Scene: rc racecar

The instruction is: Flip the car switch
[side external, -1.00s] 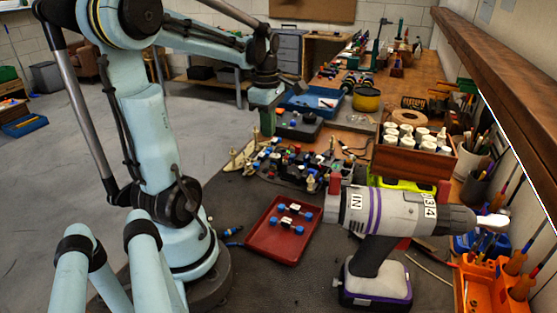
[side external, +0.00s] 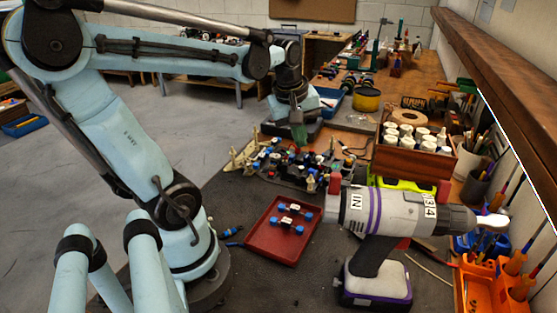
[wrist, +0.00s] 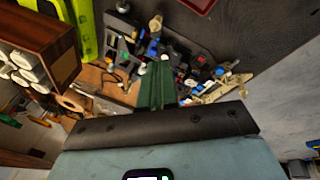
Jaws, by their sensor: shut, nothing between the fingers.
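The car is an open dark chassis (side external: 285,170) with blue, red and white parts and pale brass-coloured pieces at its left end, lying on the dark work surface. It also shows in the wrist view (wrist: 185,52). My gripper (side external: 299,141) is above the far side of the chassis, pointing down. Its green fingers (wrist: 157,68) are shut with nothing held, and they cover part of the car in the wrist view. I cannot tell whether the tips touch it. I cannot pick out the switch for sure among the small parts.
A red tray (side external: 270,250) with blue-ended parts lies nearer the camera. A grey and purple drill (side external: 385,225) stands to its right. A wooden box of white jars (side external: 412,160) is right of the car. A blue tray (side external: 328,101) and a yellow container (side external: 367,100) are behind.

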